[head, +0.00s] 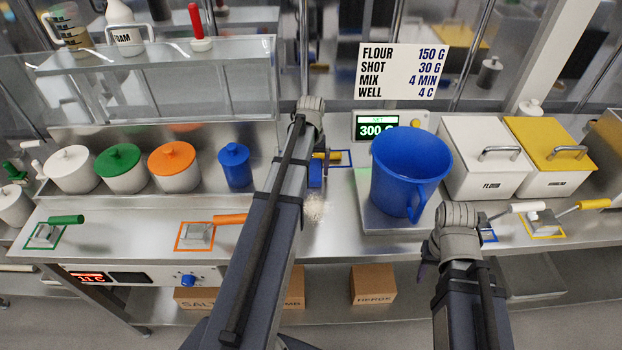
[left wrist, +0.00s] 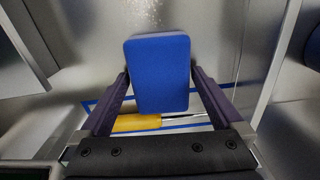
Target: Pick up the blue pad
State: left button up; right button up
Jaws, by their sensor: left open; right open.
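The blue pad (left wrist: 157,75) is a rounded block between the two dark fingers of my left gripper (left wrist: 160,82) in the left wrist view. A narrow gap shows on each side, so the open fingers straddle it without visible grip. In the head view the pad (head: 315,173) shows as a small blue patch just right of my left arm, which hides most of that gripper. My right gripper (head: 424,262) is at the counter's front edge at lower right, away from the pad; its fingers are mostly hidden by its wrist.
A yellow-handled tool (left wrist: 137,122) lies by the pad across a blue outline. A blue jug (head: 405,170) stands on the scale to the right. A blue canister (head: 235,168) is left of my left arm. White and yellow-lidded bins (head: 548,145) stand at right.

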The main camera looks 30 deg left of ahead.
aim_at(311, 168)
pick_arm(q)
jog(key=shift+f, duration=0.15)
jog(key=c, duration=1.1)
notch_tip(311, 168, up, 10)
jog(key=p, duration=1)
